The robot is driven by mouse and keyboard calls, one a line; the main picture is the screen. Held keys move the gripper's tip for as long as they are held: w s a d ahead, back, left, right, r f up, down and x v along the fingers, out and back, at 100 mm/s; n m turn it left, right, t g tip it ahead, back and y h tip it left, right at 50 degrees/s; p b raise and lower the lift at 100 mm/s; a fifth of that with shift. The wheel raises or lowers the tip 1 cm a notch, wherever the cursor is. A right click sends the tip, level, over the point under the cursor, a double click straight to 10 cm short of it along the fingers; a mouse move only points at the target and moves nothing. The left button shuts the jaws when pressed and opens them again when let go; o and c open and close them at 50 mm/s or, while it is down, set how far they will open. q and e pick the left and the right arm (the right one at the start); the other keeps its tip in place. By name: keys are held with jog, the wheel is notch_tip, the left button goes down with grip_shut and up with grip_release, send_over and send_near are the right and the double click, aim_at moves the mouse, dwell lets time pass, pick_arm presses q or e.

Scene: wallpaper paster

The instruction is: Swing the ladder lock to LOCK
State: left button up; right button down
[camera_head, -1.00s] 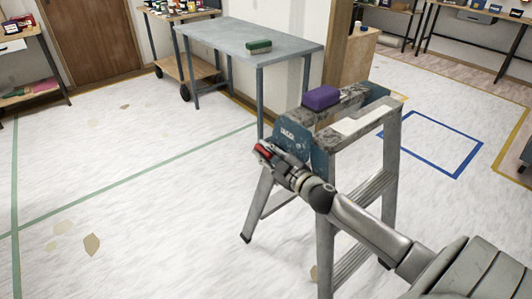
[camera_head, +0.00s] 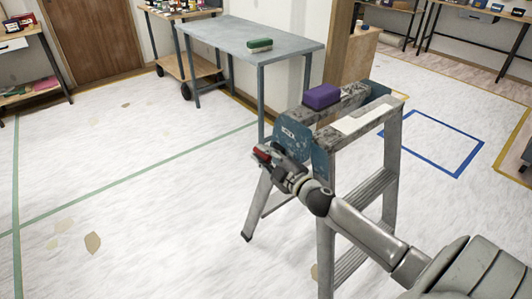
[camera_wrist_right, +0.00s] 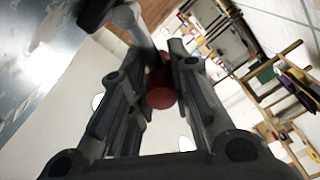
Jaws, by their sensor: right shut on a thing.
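The stepladder (camera_head: 384,185) stands open, with worn grey treads and blue side plates. Small white lettering shows on its near blue plate (camera_head: 296,137), too small to read surely. My right gripper (camera_head: 266,155) is beside this plate, shut on the red knob of the ladder lock (camera_head: 262,152). In the right wrist view the red knob (camera_wrist_right: 161,92) is between my fingers (camera_wrist_right: 157,100), and a pale lever rod (camera_wrist_right: 137,30) runs up from it. The lock's pivot is hidden. My left gripper is not in view.
A purple block (camera_head: 321,97) sits on the ladder's top. A grey table (camera_head: 240,38) with a green block (camera_head: 259,45) stands behind. A wheeled wooden cart (camera_head: 188,68) is beside the table. The floor left of the ladder is clear apart from flat scraps (camera_head: 92,243).

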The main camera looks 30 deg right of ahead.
jog(key=shift+s+a+f+n, duration=0.15)
jog(key=shift+a+f+n, duration=0.1)
jog(key=shift+f+n, duration=0.4)
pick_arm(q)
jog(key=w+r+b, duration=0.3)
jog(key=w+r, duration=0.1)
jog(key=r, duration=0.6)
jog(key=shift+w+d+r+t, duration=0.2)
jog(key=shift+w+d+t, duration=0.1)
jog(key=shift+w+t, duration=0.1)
pick_arm(e)
jog(key=shift+d+f+n, duration=0.1)
jog(key=shift+f+n, duration=0.65)
jog(key=shift+n, duration=0.75)
jog(key=shift+d+f+n, duration=0.1)
jog(key=shift+f+n, duration=0.7)
jog(key=shift+n, duration=0.65)
jog(key=shift+d+f+n, duration=0.1)
jog(key=shift+f+n, duration=0.65)
jog(key=shift+n, duration=0.75)
jog(key=c, duration=1.3)
grip_release()
jog(key=shift+d, duration=0.15)
jog(key=shift+r, duration=0.25)
jog(key=shift+r, duration=0.1)
